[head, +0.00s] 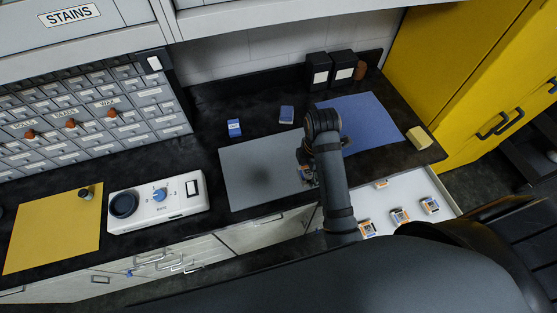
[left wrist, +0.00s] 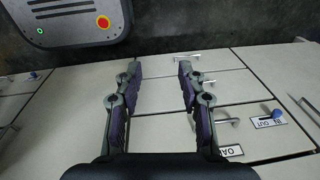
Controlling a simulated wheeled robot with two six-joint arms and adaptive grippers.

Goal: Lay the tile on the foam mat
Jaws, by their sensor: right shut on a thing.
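My right gripper (head: 308,174) is over the right part of a grey mat (head: 240,190), near the counter's front edge. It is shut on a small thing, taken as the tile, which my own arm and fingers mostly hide. A blue mat (head: 370,118) lies to the right and a yellow mat (head: 50,235) at the far left; I cannot tell by look which is foam. My left gripper (left wrist: 159,78) is open and empty in the left wrist view, in front of the cabinet drawers.
An open white drawer (head: 405,188) at right holds several small orange-and-white pieces (head: 400,217). A white device (head: 158,203) with a dial stands left of the grey mat. A yellow block (head: 419,138) is near the right edge.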

